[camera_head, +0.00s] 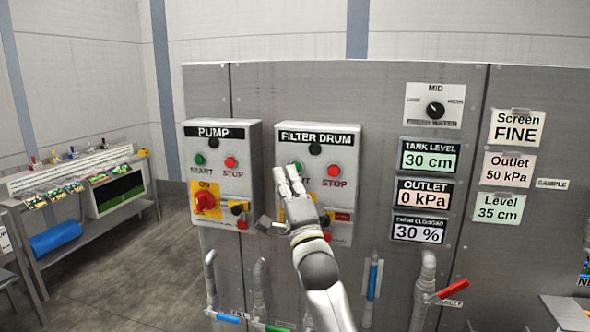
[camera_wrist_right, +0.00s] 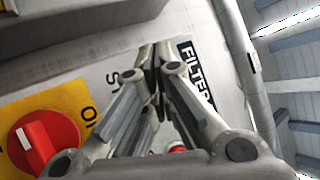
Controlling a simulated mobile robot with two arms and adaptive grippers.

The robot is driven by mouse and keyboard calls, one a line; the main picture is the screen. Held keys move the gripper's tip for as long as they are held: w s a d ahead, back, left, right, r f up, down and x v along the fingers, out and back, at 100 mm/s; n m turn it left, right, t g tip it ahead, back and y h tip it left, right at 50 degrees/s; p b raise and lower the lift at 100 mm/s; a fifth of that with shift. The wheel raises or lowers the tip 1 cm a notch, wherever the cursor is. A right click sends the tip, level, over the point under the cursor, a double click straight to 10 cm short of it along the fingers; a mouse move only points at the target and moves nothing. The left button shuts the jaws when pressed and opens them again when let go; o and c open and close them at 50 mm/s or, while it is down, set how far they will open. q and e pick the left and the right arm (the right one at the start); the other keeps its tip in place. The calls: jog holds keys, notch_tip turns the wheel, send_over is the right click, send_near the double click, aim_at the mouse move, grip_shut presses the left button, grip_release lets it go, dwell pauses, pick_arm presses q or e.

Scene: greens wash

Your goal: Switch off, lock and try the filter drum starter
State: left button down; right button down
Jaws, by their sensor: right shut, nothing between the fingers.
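The filter drum starter (camera_head: 343,194) is a grey box on the panel with a dark lamp (camera_head: 315,149) and a red STOP button (camera_head: 334,171). My right gripper (camera_head: 289,178) is shut and empty, its fingertips over the START button area, which they mostly cover. Whether they touch it I cannot tell. The starter's red rotary switch is hidden behind my gripper in the head view. My left gripper is not in view.
The pump starter (camera_head: 222,150) stands close left, with a red switch (camera_head: 205,201) and a small yellow-and-black item (camera_head: 238,207). Pipes and valve handles (camera_head: 452,289) stick out below. A bench (camera_head: 75,180) stands at far left; the floor (camera_head: 150,270) between is clear.

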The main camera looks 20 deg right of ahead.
jog(key=shift+w+d, duration=0.1)
dwell(0.5)
jog(key=shift+w+d, duration=0.15)
jog(key=shift+w, duration=0.1)
jog(key=shift+w+d, duration=0.25)
jog(key=shift+w, duration=0.1)
dwell(0.8)
jog(key=shift+s, duration=0.1)
jog(key=shift+s+a, duration=0.45)
jog(key=shift+s, duration=0.2)
jog(key=shift+p, duration=0.3)
jog(key=s+a, duration=0.1)
jog(key=s, duration=0.1)
jog(key=s+a+p, duration=0.1)
jog(key=s, duration=0.1)
jog(key=shift+a, duration=0.4)
